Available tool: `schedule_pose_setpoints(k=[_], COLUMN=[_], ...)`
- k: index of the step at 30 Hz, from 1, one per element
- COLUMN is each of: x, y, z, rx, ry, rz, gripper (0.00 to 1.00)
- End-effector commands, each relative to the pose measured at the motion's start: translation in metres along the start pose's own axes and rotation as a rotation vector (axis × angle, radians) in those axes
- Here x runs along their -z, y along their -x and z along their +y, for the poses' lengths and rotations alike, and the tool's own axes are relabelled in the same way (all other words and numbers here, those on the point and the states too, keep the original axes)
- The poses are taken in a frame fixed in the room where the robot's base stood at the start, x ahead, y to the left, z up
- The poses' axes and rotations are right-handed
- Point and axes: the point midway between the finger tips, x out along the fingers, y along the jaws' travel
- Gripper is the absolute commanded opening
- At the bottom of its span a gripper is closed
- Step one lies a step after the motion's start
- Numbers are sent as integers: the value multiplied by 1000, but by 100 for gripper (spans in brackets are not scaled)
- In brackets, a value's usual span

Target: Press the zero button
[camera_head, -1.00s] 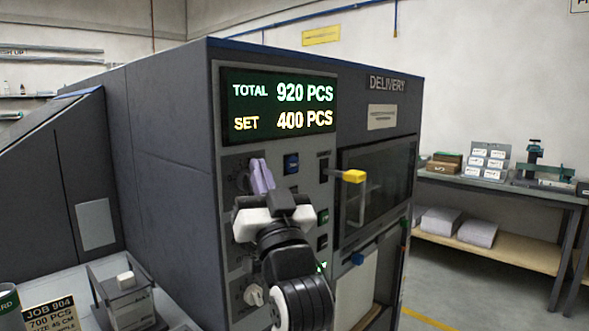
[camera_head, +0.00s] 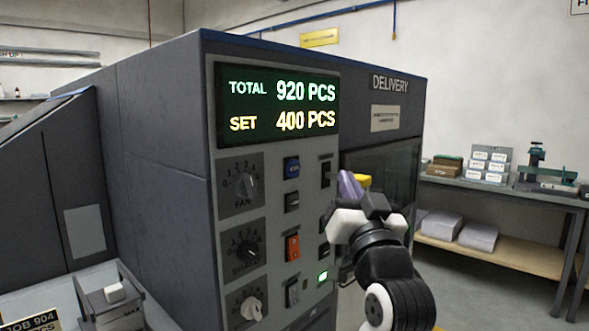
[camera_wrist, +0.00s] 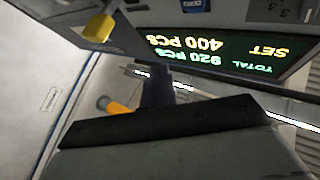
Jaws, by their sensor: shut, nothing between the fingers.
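The control panel's display (camera_head: 278,106) reads TOTAL 920 PCS and SET 400 PCS; it shows upside down in the wrist view (camera_wrist: 215,48). Below it are a blue button (camera_head: 291,167), a dark button (camera_head: 292,201), an orange switch (camera_head: 292,247) and a lit green button (camera_head: 322,277). No label reading zero is legible, so I cannot tell which button is zero. My gripper (camera_head: 349,184) is shut and empty at the panel's right edge, in front of the delivery window's left side. It hides part of the panel's right column of controls.
Several dials, including the FAN dial (camera_head: 246,184), line the panel's left side. A yellow handle (camera_head: 363,182) sticks out just behind my gripper; it also shows in the wrist view (camera_wrist: 98,28). A workbench (camera_head: 520,183) stands at the far right.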

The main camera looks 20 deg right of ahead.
Motion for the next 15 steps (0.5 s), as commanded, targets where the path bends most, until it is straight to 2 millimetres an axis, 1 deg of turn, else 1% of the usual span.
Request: schedule_pose_setpoints(k=[5,15], x=[-10,-33], y=[-13,-46], z=[-11,-34], rx=[4,2], ry=[-2,-2], rz=[-3,-2], gripper=[0,0])
